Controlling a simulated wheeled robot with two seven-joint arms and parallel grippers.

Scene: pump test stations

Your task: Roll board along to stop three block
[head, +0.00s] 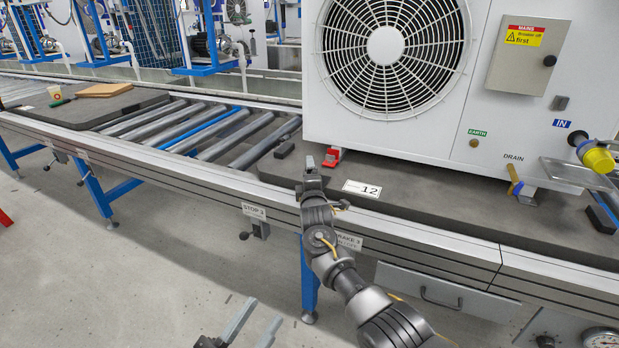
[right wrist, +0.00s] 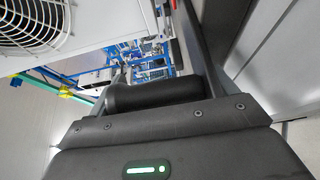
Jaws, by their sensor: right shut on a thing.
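The dark board (head: 440,208) lies on the conveyor with a label 12 and carries a white fan unit (head: 490,110). My right gripper (head: 312,168) is at the board's front left part, beside a red clamp (head: 332,157), and is shut. A STOP 3 label (head: 254,211) is on the front rail. My left gripper (head: 250,325) is low at the bottom, open and empty.
Bare rollers (head: 215,130) lie left of the board. Further left another dark board (head: 85,108) holds a tan plate (head: 103,89) and a cup (head: 55,93). A BRAKE 3 label (head: 348,241) is on the rail. A yellow plug (head: 597,157) sits at the unit's right.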

